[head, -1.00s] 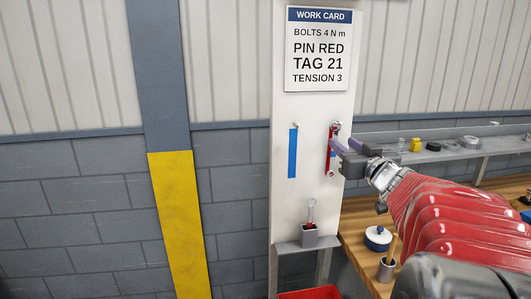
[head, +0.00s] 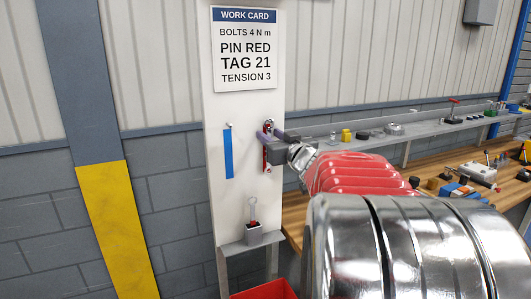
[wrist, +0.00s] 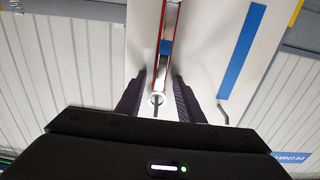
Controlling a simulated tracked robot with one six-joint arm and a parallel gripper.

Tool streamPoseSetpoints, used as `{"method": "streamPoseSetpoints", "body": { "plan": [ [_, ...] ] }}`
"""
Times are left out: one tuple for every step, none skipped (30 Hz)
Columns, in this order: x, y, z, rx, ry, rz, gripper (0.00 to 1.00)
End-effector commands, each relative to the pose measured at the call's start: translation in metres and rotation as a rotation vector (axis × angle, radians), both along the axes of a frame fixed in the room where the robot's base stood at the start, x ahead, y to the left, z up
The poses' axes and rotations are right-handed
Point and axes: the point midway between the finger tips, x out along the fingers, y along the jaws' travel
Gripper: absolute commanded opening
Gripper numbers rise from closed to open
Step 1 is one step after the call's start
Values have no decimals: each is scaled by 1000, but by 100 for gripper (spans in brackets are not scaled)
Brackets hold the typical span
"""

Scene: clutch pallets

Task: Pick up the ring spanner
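The ring spanner (head: 268,124) hangs upright from a peg on the white board, over a red strip. In the wrist view its silver ring end (wrist: 157,99) sits around the peg, and its shaft (wrist: 168,25) runs away from my gripper along the red strip. My gripper (head: 272,134) is at the spanner's upper part and hides some of it. In the wrist view the two dark fingers of my gripper (wrist: 158,98) are apart, one on each side of the ring end, with a visible gap to it. Nothing is held.
A bare blue strip (head: 228,154) with its own peg is left of the spanner. A grey pot (head: 253,233) with another tool stands on the ledge below. The work card (head: 245,48) is above. A red bin (head: 265,290) is underneath. The bench (head: 297,212) at right carries several items.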

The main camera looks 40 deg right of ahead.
Motion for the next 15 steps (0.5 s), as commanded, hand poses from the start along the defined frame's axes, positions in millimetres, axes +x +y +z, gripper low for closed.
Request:
{"method": "streamPoseSetpoints", "body": {
  "plan": [
    [0, 0, 0, 0, 0, 0, 34],
    [0, 0, 0, 0, 0, 0, 34],
    [0, 0, 0, 0, 0, 0, 34],
    [0, 0, 0, 0, 0, 0, 34],
    [0, 0, 0, 0, 0, 0, 34],
    [0, 0, 0, 0, 0, 0, 33],
    [0, 0, 0, 0, 0, 0, 31],
    [0, 0, 0, 0, 0, 1, 29],
    [0, 0, 0, 0, 0, 1, 26],
    [0, 0, 0, 0, 0, 1, 24],
    [0, 0, 0, 0, 0, 1, 22],
    [0, 0, 0, 0, 0, 1, 19],
    [0, 0, 0, 0, 0, 1, 17],
    [0, 0, 0, 0, 0, 1, 15],
    [0, 0, 0, 0, 0, 1, 12]
  ]
}}
